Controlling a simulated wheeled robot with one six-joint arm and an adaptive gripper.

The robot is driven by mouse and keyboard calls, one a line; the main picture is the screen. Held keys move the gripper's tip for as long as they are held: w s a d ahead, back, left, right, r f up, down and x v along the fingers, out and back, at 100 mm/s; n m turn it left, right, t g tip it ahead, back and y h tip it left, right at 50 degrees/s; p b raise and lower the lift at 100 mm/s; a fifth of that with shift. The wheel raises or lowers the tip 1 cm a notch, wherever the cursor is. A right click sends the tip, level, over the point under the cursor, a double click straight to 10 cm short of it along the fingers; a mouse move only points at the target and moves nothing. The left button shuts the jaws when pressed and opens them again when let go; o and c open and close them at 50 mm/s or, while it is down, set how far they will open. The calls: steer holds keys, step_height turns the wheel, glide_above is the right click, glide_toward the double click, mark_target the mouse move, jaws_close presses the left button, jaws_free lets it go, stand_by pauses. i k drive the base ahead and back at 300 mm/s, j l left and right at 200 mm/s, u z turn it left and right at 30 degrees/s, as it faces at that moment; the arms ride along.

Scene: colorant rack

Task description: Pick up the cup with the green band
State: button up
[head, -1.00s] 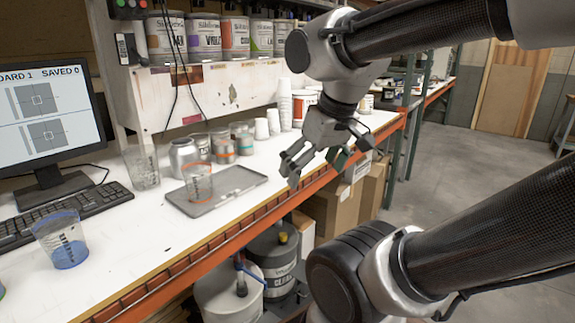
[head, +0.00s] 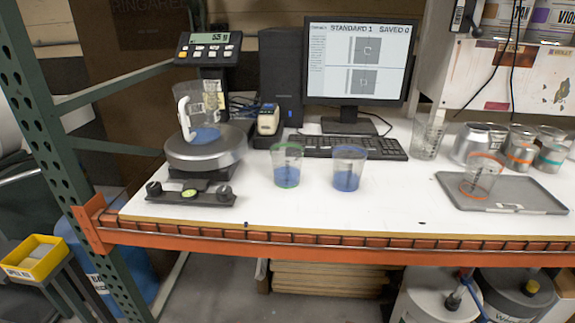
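The cup with the green band (head: 287,166) stands upright on the white bench, left of centre in the head view. A cup with an orange band (head: 481,176) stands on the grey tray at the right. My gripper is not in view now.
A scale (head: 203,150) carrying a clear jug (head: 201,108) stands left of the cups. A keyboard (head: 355,147) and monitor (head: 357,65) are behind them. The grey tray (head: 530,192) lies at right. The bench's front edge (head: 330,240) has an orange beam.

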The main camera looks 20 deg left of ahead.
mark_target(286, 157)
steer(key=u, duration=1.65)
